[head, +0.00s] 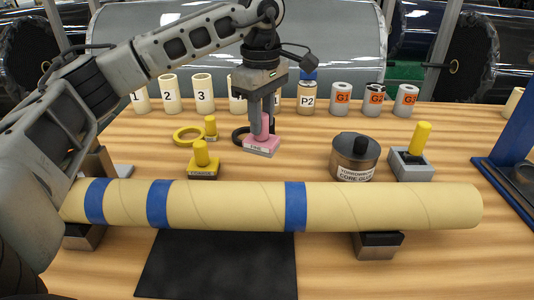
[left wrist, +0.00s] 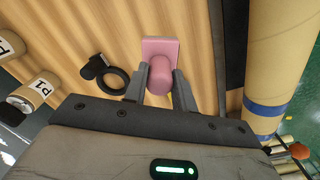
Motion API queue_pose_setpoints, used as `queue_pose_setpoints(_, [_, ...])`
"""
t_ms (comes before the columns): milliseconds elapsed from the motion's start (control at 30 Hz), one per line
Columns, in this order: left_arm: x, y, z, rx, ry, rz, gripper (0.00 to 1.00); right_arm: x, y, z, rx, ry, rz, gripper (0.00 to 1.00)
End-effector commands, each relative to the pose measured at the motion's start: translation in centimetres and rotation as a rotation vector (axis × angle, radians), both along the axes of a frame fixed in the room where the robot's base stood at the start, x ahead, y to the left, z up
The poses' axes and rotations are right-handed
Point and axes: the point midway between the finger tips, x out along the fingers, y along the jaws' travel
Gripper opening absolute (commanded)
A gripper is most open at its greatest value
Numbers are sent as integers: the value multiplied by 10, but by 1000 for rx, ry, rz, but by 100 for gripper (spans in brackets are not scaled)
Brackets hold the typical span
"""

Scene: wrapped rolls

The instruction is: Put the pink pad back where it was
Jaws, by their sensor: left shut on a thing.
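The pink pad (head: 262,146) has a block base with a white label and an upright round handle. My left gripper (head: 264,118) points down from above and is shut on the handle. In the left wrist view, the pad (left wrist: 160,47) sits between the two fingers of the left gripper (left wrist: 159,88). The base is at or just above the wooden table; I cannot tell whether it touches. My right gripper is not in view.
A long cardboard tube (head: 385,207) with blue bands lies in front on supports. A yellow pad (head: 203,168) stands left, a black ring (head: 239,136) behind. A glue tin (head: 355,158) and a grey holder with a yellow handle (head: 411,163) stand right. Labelled cylinders (head: 203,93) line the back.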

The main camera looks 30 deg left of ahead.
Motion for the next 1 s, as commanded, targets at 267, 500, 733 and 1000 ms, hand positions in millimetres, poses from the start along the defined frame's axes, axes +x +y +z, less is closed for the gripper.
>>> queue_pose_setpoints(267, [0,0,-30,-1,-1,1,8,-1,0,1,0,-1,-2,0])
queue_pose_setpoints(500, [-1,0,-61,0,1,0,8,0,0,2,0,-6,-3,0])
queue_pose_setpoints(733, [0,0,-64,-1,-2,0,8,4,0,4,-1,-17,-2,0])
queue_pose_setpoints(1000, [0,0,-67,-1,-1,0,48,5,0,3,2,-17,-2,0])
